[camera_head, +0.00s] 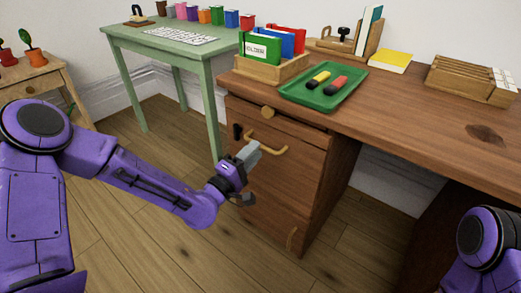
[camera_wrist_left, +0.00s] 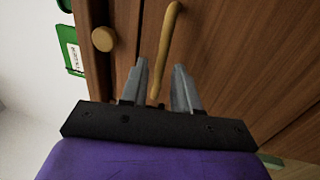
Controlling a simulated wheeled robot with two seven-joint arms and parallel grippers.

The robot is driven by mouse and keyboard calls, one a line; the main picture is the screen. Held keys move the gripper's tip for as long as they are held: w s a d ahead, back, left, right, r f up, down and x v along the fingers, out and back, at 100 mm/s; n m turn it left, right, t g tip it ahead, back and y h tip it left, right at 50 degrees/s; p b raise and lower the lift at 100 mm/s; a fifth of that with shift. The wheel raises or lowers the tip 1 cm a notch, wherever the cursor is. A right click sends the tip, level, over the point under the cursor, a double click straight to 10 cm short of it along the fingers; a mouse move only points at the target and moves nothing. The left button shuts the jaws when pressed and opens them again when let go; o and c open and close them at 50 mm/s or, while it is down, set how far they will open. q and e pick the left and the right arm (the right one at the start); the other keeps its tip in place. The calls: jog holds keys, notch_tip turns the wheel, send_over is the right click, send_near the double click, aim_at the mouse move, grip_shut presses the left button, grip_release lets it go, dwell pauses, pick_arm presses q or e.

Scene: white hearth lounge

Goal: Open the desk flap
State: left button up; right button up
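The wooden desk (camera_head: 430,120) has a front panel (camera_head: 295,165) below its top drawer, with a bowed tan handle (camera_head: 268,146); I take this panel as the flap, and it looks closed. My left gripper (camera_head: 250,176) is in front of the panel at the handle. In the left wrist view the two grey fingers (camera_wrist_left: 157,85) are apart, and the handle (camera_wrist_left: 168,40) runs down toward the gap between them. I cannot tell whether they touch it. My right gripper is out of view; only part of my right arm shows at lower right.
A round knob (camera_head: 267,112) sits on the drawer above, and a lower handle (camera_head: 292,238) below. A dark fitting (camera_head: 238,131) is at the panel's left edge. A green tray (camera_head: 325,88) and file box (camera_head: 272,68) stand on the desk. A green table (camera_head: 205,67) stands left.

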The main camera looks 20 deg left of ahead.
pick_arm(q)
jog(key=shift+x, duration=1.8)
